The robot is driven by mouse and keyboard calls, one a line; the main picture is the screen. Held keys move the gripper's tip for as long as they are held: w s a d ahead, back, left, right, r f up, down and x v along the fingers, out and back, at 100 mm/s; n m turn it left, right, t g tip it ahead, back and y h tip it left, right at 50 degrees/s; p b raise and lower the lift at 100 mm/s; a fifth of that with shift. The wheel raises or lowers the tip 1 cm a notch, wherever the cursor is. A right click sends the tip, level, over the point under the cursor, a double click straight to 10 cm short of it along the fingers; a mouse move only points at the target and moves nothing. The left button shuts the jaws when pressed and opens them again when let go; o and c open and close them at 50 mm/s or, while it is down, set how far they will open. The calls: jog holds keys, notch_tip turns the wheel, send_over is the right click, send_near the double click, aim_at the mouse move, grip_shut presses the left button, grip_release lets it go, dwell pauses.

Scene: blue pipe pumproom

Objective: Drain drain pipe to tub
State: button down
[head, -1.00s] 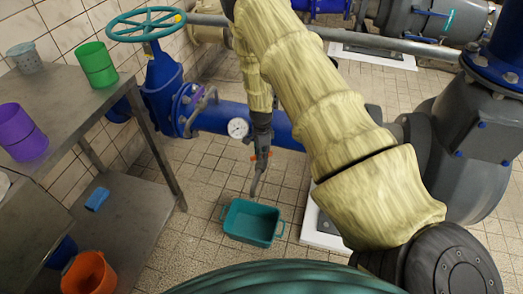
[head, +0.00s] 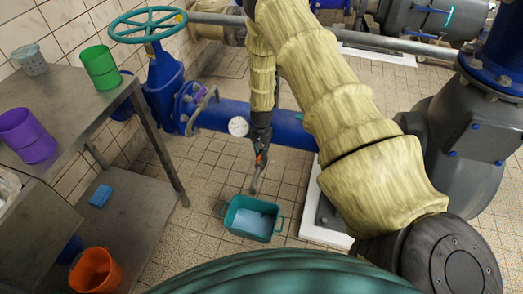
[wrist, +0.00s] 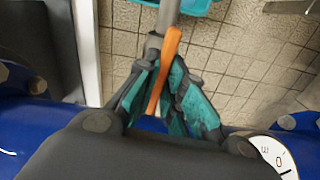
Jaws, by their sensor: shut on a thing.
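The drain pipe (head: 255,184) is a grey bent spout hanging below the blue pipe. Its orange valve lever (wrist: 164,65) lies along the grey pipe (wrist: 169,14) in the wrist view. My gripper (wrist: 160,92), with teal finger pads, is shut on the orange lever. In the head view my gripper (head: 260,141) is small and dark at the valve, and the orange lever (head: 260,158) shows just below it. The teal tub (head: 248,237) stands on the floor under the spout, with pale blue water (head: 254,222) in it. The tub's edge (wrist: 196,8) shows in the wrist view.
A blue pipe (head: 285,128) with a round gauge (head: 238,126) runs behind my gripper. A teal handwheel valve (head: 147,25) stands left. A metal table (head: 60,90) holds cups, with an orange bucket (head: 95,271) below. A grey pump (head: 460,150) stands right.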

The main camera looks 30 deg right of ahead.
jog(key=shift+n, duration=0.6)
jog(key=c, duration=1.5)
grip_release()
jog(key=shift+r, duration=0.15)
notch_tip(320, 180, up, 12)
jog(key=shift+f, duration=0.1)
